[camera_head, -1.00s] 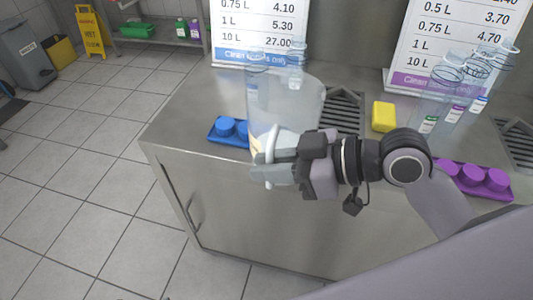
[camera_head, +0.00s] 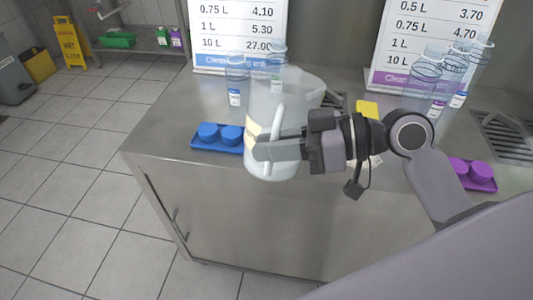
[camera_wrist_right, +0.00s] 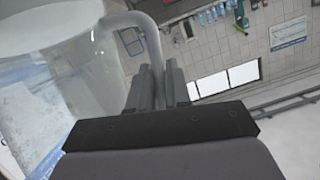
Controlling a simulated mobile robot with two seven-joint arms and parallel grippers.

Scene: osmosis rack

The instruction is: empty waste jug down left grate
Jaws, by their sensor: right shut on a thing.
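The translucent waste jug (camera_head: 297,92) is in front of the counter's front edge, roughly upright. My right gripper (camera_head: 268,149) is shut on its handle (camera_head: 277,115). In the right wrist view the jug (camera_wrist_right: 58,85) fills the left side, with cloudy contents low in it. There the handle (camera_wrist_right: 153,45) runs down between the fingers of the gripper (camera_wrist_right: 156,88). The left grate (camera_head: 338,101) is in the counter behind the jug, which hides most of it. My left gripper is not in view.
A blue tray with caps (camera_head: 218,139) sits left of the jug on the counter (camera_head: 190,108). Clear bottles (camera_head: 236,80) stand behind. A yellow block (camera_head: 367,108), a purple cap tray (camera_head: 481,183) and a right grate (camera_head: 505,133) are to the right.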

